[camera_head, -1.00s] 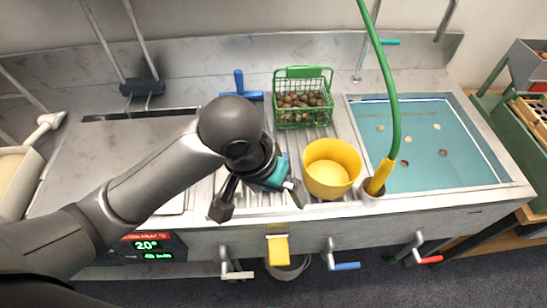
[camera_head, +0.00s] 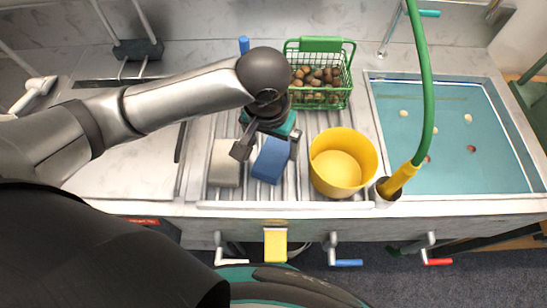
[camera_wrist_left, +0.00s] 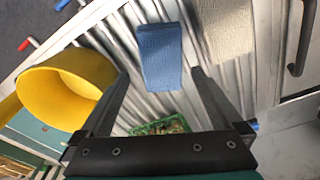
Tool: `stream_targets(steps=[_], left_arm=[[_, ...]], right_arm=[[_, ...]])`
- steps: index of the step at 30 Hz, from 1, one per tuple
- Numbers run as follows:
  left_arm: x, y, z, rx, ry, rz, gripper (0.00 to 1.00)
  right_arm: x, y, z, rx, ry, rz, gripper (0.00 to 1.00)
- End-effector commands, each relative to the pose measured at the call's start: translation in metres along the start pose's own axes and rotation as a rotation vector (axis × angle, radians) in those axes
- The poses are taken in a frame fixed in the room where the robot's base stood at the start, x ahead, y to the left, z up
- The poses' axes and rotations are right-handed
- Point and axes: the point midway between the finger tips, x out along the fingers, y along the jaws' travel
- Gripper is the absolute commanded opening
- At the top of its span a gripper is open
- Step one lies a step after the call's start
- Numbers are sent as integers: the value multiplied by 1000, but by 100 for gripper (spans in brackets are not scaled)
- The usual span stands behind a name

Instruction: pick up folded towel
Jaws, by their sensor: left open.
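Two folded cloths lie side by side on the ribbed metal drainer. The blue folded towel (camera_head: 271,161) is on the right and the beige folded towel (camera_head: 225,163) is on the left. The blue towel (camera_wrist_left: 160,56) and the beige towel (camera_wrist_left: 230,30) also show in the left wrist view. My left gripper (camera_head: 267,151) is open and empty, over the far end of the blue towel. In the left wrist view the blue towel lies between and beyond the open fingertips (camera_wrist_left: 160,74). My right gripper is not in view.
A yellow pot (camera_head: 342,162) stands close to the right of the blue towel. A green wire basket (camera_head: 320,97) of chestnuts is behind. A green hose (camera_head: 427,90) hangs beside a water basin (camera_head: 455,170) at right. A flat plate (camera_head: 120,165) is at left.

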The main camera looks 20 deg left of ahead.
Motion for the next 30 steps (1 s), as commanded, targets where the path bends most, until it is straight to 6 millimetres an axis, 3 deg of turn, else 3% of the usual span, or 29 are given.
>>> stream_targets(steps=[6,15,23,30], left_arm=[[16,-1,-1,-1,1,-1,100],[57,-3,-2,1,2,-1,100],[59,-3,-2,1,3,0,100],[59,-2,-2,1,3,0,76]], right_arm=[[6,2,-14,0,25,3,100],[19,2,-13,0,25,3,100],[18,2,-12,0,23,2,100],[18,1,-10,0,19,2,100]])
